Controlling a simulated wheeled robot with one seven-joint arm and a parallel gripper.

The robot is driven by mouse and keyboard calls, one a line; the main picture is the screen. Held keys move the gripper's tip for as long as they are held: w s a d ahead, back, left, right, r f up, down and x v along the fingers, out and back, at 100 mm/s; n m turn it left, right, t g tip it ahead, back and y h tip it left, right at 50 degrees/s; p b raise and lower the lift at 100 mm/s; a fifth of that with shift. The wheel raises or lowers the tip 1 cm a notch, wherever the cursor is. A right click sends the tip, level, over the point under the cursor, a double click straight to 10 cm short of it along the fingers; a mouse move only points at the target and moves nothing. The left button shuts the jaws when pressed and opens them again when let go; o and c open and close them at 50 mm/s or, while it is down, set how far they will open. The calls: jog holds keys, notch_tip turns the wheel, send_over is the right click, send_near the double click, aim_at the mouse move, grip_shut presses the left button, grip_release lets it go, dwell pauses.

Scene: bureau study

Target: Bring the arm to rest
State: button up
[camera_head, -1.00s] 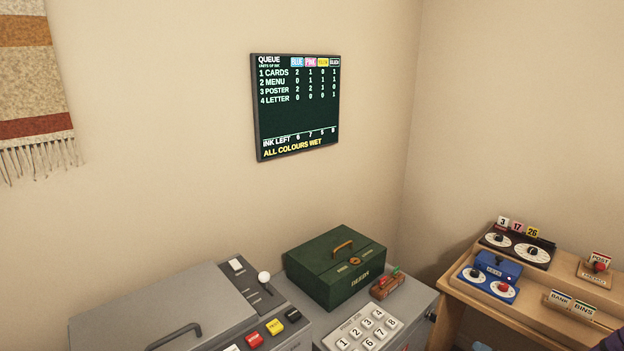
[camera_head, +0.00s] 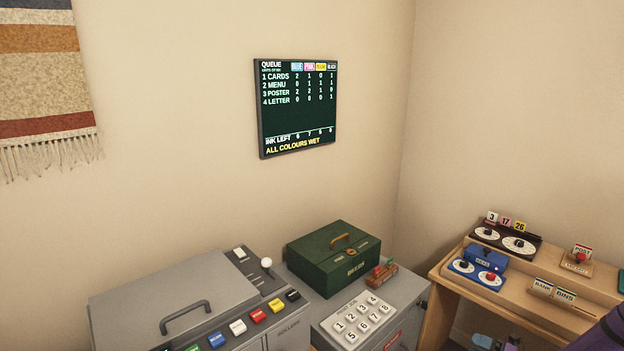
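No gripper of mine can be made out in the head view, so I cannot see how it is set or whether it holds anything. A dark purple shape (camera_head: 603,333) is cut off by the lower right corner; I cannot tell what it is.
A grey machine (camera_head: 180,290) with coloured buttons stands lower left. Beside it, a green cash box (camera_head: 333,262) and a number keypad (camera_head: 360,318) sit on a grey cabinet. A wooden desk (camera_head: 520,300) with dials stands right. A queue screen (camera_head: 297,118) hangs on the wall.

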jog(key=a+r+n+g+h, duration=0.1)
jog(key=a+r+n+g, duration=0.25)
jog(key=r+n, duration=0.45)
jog(key=a+r+n+g, duration=0.3)
jog(key=r+n+g, duration=0.15)
jog(key=r, duration=0.65)
jog(key=a+r+n+g+h, duration=0.1)
jog(key=a+r+n+g, duration=0.2)
jog(key=r+n, duration=0.55)
jog(key=s+a+r+n+g+h, duration=0.1)
jog(key=s+a+r+n+h, duration=0.25)
jog(key=r, duration=0.55)
jog(key=s+a+r+n+h, duration=0.2)
jog(key=s+a+r+n, duration=0.25)
jog(key=r, duration=0.35)
jog(key=s+a+r+n+t+h, duration=0.2)
jog(key=s+r+n, duration=0.4)
jog(key=s, duration=0.4)
jog(key=s+a+r+n+t+h, duration=0.2)
jog(key=s+r+n+t+h, duration=0.1)
jog(key=s+r+n, duration=0.3)
jog(key=shift+s+n, duration=1)
jog(key=shift+s, duration=1)
jog(key=shift+r, duration=0.1)
